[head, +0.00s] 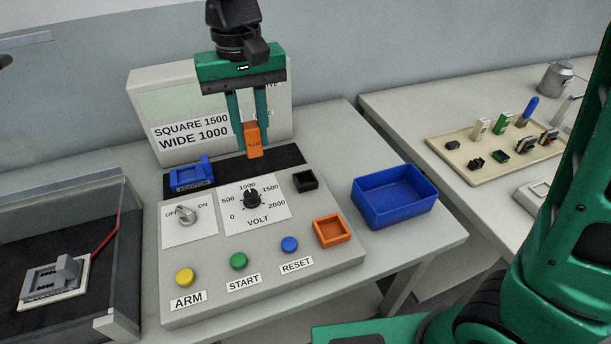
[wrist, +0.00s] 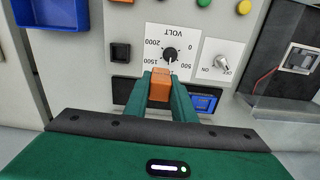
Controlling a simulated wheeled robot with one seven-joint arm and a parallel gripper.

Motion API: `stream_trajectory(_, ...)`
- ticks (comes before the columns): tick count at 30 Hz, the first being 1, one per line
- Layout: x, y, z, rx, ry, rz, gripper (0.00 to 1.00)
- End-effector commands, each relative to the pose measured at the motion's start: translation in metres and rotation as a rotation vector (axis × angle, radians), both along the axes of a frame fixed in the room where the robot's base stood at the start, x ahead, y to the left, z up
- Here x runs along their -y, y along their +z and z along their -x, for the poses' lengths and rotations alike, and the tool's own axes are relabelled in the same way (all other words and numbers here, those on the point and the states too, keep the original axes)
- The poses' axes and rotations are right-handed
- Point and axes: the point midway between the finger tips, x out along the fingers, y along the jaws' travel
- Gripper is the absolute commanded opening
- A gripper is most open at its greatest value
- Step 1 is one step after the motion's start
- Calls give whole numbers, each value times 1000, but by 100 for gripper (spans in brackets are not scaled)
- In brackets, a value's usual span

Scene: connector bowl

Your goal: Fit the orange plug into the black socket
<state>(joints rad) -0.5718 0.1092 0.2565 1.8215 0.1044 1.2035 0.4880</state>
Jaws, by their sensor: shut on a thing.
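My gripper (head: 250,122) is shut on the orange plug (head: 253,142), which hangs upright between the two green fingers above the dark strip at the back of the panel. In the wrist view the plug (wrist: 160,86) sits between the fingertips of my gripper (wrist: 161,92). The black socket (head: 305,181) is a small square box on the panel, right of the volt dial, in front of and to the right of the plug. The socket (wrist: 121,52) also shows in the wrist view, up and left of the plug. The plug and socket are apart.
The panel (head: 330,262) carries a volt dial (head: 251,198), an off/on knob (head: 186,214), several buttons and an orange square socket (head: 331,231). A blue adaptor (head: 191,175) lies left on the dark strip. A blue bin (head: 394,195) stands to the right. A sign board (head: 160,88) stands behind.

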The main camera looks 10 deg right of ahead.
Motion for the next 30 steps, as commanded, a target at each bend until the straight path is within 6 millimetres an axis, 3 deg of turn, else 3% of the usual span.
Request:
stream_trajectory(6,-18,-1,9,-1,32,0,1)
stream_trajectory(11,-19,-2,10,-2,39,0,1)
stream_trajectory(30,80,-66,-20,-1,41,0,1)
